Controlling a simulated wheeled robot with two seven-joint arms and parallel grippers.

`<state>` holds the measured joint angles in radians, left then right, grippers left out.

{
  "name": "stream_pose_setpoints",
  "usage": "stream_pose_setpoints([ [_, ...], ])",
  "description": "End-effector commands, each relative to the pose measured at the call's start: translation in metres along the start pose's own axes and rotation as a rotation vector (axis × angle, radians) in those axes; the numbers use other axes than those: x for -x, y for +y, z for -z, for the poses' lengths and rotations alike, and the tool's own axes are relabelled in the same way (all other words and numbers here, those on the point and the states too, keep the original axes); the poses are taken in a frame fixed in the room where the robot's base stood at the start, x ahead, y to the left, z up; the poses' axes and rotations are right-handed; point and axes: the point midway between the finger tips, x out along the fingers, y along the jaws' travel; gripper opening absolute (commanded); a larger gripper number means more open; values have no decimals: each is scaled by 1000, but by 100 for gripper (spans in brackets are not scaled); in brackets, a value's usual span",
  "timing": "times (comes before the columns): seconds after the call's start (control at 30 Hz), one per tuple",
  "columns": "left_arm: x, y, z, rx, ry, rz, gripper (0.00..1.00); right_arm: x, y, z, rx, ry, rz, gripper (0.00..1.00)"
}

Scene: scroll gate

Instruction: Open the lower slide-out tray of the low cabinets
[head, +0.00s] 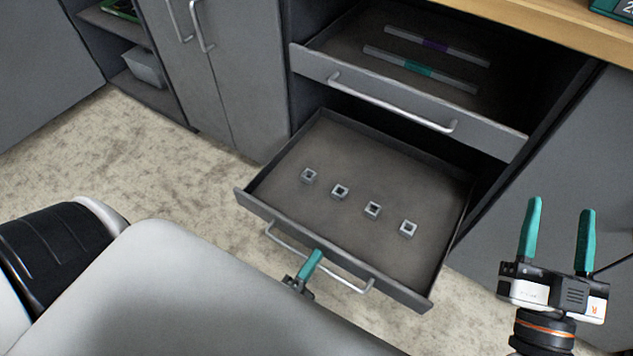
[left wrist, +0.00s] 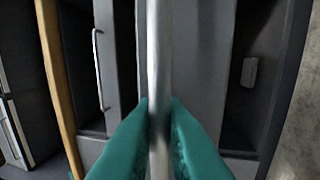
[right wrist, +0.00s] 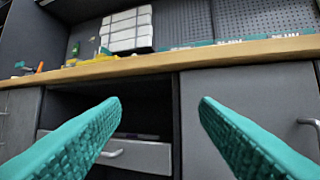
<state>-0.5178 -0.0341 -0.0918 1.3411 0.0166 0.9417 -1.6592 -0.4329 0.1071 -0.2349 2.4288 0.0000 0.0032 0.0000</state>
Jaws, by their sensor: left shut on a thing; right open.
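The lower slide-out tray (head: 375,170) is pulled well out of the low cabinet in the head view. Several small grey square pieces (head: 340,191) sit in a row on it. My left gripper (head: 312,262) is at the tray's front bar handle (head: 345,283). In the left wrist view its teal fingers (left wrist: 158,125) are shut around the handle bar (left wrist: 158,60). My right gripper (head: 556,232) is open and empty, to the right of the tray. In the right wrist view its fingers (right wrist: 160,115) are wide apart in front of the cabinets.
An upper drawer (head: 400,97) with two long strips in it stands partly out above the tray. Tall cabinet doors (head: 225,70) and an open shelf (head: 145,88) are at left. A wooden worktop (head: 550,32) runs above. The speckled floor (head: 130,150) is clear at left.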

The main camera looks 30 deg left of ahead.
Motion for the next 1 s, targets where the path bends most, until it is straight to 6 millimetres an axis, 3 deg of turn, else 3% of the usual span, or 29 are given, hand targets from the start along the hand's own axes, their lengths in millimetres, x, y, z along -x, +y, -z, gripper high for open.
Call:
stream_pose_setpoints([
  [0.3, 2, -1, 0, 1, 0, 4, 0, 0, 0, 1, 0, 4, 0, 56],
  [0.33, 2, -1, 0, 1, 0, 4, 12, 0, 0, 1, 0, 4, 0, 56],
  [0.43, 2, -1, 0, 1, 0, 3, 29, 0, 0, 1, 0, 4, 0, 56],
  [0.77, 4, 0, 0, 0, 0, 2, 29, 0, 0, 0, 0, 5, 0, 56],
  [1.0, 41, 0, 0, 0, 1, 7, 29, 2, -2, 14, 4, 102, 5, 56],
])
